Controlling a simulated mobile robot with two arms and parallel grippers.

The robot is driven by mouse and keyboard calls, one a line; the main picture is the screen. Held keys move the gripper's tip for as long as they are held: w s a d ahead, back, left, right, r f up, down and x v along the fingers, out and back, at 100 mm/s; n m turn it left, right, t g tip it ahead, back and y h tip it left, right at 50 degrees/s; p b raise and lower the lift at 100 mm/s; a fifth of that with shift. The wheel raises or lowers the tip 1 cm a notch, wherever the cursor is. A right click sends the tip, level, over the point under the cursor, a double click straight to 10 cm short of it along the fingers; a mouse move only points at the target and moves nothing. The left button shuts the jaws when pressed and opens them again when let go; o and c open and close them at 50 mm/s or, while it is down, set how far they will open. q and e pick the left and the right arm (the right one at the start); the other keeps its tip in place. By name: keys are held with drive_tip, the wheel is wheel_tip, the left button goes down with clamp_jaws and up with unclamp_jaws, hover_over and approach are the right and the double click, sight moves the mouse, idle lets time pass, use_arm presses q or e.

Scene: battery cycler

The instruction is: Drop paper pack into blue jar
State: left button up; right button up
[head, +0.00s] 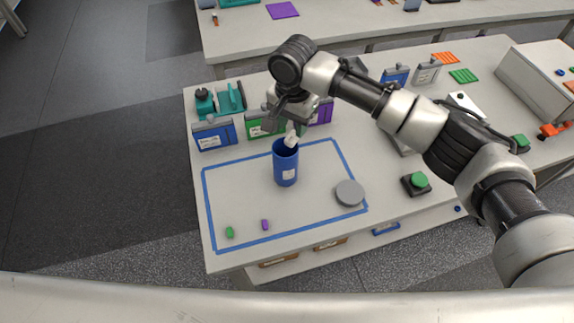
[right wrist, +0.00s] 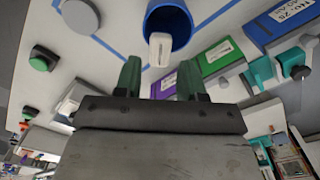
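The blue jar (head: 286,170) stands upright inside the blue taped outline, its mouth open. The white paper pack (head: 291,139) is at the jar's mouth, with its upper part showing above the rim. In the right wrist view the pack (right wrist: 160,50) overlaps the dark opening of the jar (right wrist: 168,8). My right gripper (right wrist: 160,68) is open, with clear gaps between its two green fingers and the pack. In the head view the gripper is just above and behind the jar. How far the pack reaches inside is hidden. My left gripper is not in view.
A grey round lid (head: 350,193) lies right of the jar. A green piece (head: 229,232) and a purple piece (head: 265,224) lie near the front. A blue pack (head: 214,134) and a green pack (head: 262,126) stand behind. A green button (head: 417,181) is at right.

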drive_tip(key=shift+o, duration=1.3)
drive_tip(key=shift+r, duration=0.1)
wheel_tip(320, 180, up, 11)
drive_tip(key=b, duration=0.2)
drive_tip(key=shift+f+b, duration=0.2)
drive_tip(key=shift+b, duration=0.1)
